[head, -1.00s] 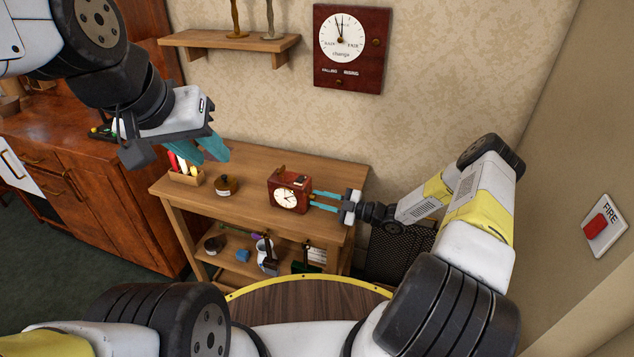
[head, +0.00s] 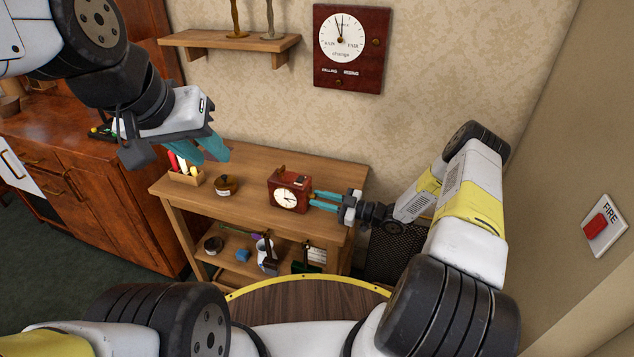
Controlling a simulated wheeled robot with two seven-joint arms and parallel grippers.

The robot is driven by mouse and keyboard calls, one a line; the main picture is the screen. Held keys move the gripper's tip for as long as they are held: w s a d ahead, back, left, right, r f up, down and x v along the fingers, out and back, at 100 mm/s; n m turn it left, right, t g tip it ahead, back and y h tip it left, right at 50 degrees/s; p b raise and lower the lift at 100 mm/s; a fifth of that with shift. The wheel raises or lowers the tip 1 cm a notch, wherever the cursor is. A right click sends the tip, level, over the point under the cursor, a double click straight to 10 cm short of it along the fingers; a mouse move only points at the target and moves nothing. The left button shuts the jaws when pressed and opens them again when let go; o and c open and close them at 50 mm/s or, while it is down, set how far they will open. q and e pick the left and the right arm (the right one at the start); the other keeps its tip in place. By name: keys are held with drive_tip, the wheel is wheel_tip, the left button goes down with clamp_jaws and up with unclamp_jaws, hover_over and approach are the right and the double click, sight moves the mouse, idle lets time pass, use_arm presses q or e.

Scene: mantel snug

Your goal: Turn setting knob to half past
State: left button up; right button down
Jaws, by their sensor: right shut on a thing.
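A small red-brown clock (head: 275,196) with a white round dial stands upright on the wooden side table (head: 245,172). My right gripper (head: 313,199) reaches in from the right, its teal fingers at the clock's right side. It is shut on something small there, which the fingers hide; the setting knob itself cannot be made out. My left gripper (head: 212,150) hangs in the air above the left part of the table, its teal fingers apart from everything. The gap between its fingers is hard to see.
A round jar (head: 226,186) and a box of coloured sticks (head: 187,176) stand left of the clock. A barometer (head: 353,48) and a shelf (head: 228,41) are on the wall. Several items sit on the table's lower shelf.

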drive_tip(key=shift+m, duration=0.8)
drive_tip(key=c, duration=1.2)
unclamp_jaws()
drive_tip(key=shift+v, duration=3.95)
